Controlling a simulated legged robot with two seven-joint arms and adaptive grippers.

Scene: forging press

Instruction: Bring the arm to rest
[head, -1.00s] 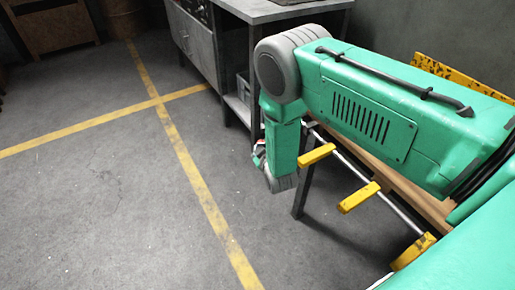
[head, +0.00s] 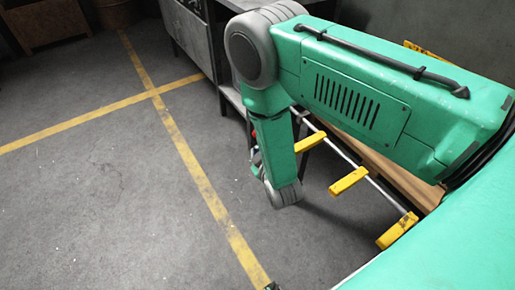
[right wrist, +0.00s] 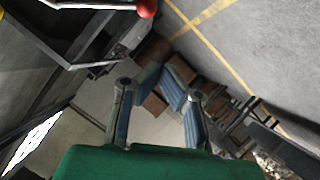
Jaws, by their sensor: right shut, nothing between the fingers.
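My right arm (head: 355,85) is green with grey joints and comes in from the right. Its upper link runs to a bent elbow, and the forearm hangs down from there. My right gripper (head: 256,162) is mostly hidden behind the forearm in the head view. In the right wrist view the right gripper (right wrist: 163,76) has blue-grey fingers, shut with nothing held. It is in free air above the floor. My left gripper is not in view.
A grey workbench (head: 188,30) stands behind the elbow. A rail with yellow blocks (head: 348,181) and a wooden board (head: 400,176) lie below the arm. A red knob (right wrist: 146,8) shows in the right wrist view. The floor (head: 90,210) at left is open, with yellow lines.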

